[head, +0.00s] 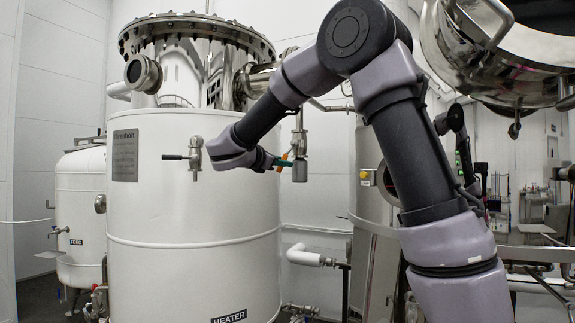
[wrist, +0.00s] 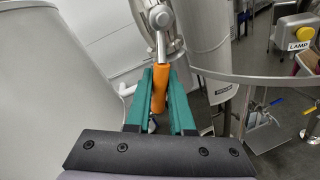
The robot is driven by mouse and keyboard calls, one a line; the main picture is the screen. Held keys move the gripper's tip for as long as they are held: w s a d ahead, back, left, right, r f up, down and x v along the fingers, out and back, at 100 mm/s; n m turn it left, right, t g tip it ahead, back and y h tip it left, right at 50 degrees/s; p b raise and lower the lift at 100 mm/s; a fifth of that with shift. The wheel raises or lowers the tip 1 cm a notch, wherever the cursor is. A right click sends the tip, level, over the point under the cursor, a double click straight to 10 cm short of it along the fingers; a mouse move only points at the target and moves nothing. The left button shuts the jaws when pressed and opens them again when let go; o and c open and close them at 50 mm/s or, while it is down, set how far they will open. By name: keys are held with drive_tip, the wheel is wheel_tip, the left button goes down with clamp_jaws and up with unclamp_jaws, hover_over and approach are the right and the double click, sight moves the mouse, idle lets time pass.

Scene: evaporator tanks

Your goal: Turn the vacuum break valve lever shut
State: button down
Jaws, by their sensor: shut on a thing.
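The orange valve lever (wrist: 159,88) sits between the two teal fingers of my gripper (wrist: 162,76) in the wrist view. My gripper is shut on it. The lever runs up to a steel valve stem and rounded body (wrist: 160,17) at the top of that view. In the head view my gripper (head: 281,163) is right of the white heater tank, at the steel valve (head: 299,145) on a thin vertical pipe. A small bit of the orange lever (head: 284,156) shows there, slanting. The fingers and my wrist partly hide it.
The white heater tank (head: 190,270) stands close on the left. A black-handled valve (head: 195,157) juts from it. A white pipe (head: 308,256) lies below.

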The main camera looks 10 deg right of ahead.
drive_tip(key=m, duration=0.1)
drive_tip(key=a+r+m, duration=0.1)
drive_tip(key=shift+w+a+m+y, duration=0.1)
drive_tip(key=shift+w+m+y, duration=0.2)
drive_tip(key=shift+w, duration=0.1)
drive_tip(key=shift+w+a+r+m+t+y, duration=0.2)
drive_tip(key=shift+a+r+m+y, duration=0.15)
drive_tip(key=shift+r+m, duration=0.75)
drive_tip(key=shift+w+a+r+m+t+y, duration=0.2)
drive_tip(key=shift+r+m+y, duration=0.3)
drive_tip(key=shift+m, duration=1.15)
drive_tip(key=shift+w+a+r+m+t+y, duration=0.1)
drive_tip(key=shift+w+a+r+m+y, duration=0.2)
drive_tip(key=shift+r+m, duration=0.8)
drive_tip(key=shift+f+m, duration=0.15)
drive_tip(key=shift+m, duration=0.2)
drive_tip(key=c, duration=0.8)
unclamp_jaws()
drive_tip(key=v, duration=1.1)
